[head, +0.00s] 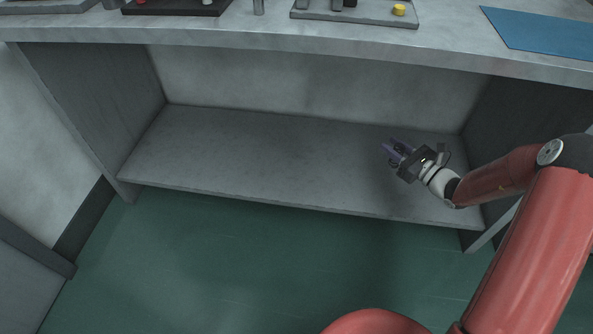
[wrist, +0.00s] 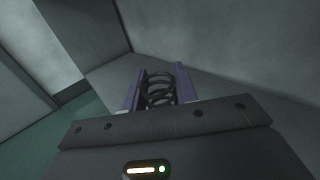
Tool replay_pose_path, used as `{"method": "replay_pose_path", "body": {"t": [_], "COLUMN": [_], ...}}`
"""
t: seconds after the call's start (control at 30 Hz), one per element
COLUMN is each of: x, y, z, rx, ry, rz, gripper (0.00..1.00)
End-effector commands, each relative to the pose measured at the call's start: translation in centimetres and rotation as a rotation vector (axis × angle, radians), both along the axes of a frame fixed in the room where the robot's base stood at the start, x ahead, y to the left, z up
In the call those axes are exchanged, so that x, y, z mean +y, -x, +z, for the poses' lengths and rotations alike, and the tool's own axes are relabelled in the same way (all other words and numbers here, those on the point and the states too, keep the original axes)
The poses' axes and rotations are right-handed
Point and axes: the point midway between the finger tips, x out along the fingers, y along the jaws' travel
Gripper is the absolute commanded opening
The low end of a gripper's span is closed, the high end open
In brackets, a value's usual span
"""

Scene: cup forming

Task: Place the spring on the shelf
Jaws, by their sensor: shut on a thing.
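My gripper (head: 396,150) reaches in under the table top, over the right part of the grey lower shelf (head: 260,155). In the wrist view, its two purple fingers (wrist: 157,88) are shut on a dark coiled spring (wrist: 160,90), which sits between them. In the head view the spring is too small and dark to make out clearly. The gripper looks to be above the shelf surface; the exact gap cannot be told. The shelf also shows in the wrist view (wrist: 215,88).
The shelf is bare to the left of my gripper. The table top (head: 200,32) overhangs it, with a left side panel (head: 95,100) and a right one (head: 505,115). A blue mat (head: 540,32) and a grey plate with a yellow knob (head: 398,10) lie on top. Green floor is in front.

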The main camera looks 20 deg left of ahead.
Motion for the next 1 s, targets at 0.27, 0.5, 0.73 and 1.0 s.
{"method": "replay_pose_path", "body": {"t": [0.27, 0.5, 0.73, 1.0], "x": [0.8, 0.9, 0.9, 0.8], "y": [-0.8, -0.7, -0.7, -0.7], "z": [0.3, -4.6, -10.8, -15.0], "rx": [0.002, 0.008, 0.006, 0.001], "ry": [-0.003, -0.005, -0.004, -0.003], "rz": [0.061, 0.061, 0.060, 0.060], "gripper": [0.08, 0.08, 0.08, 0.08]}}
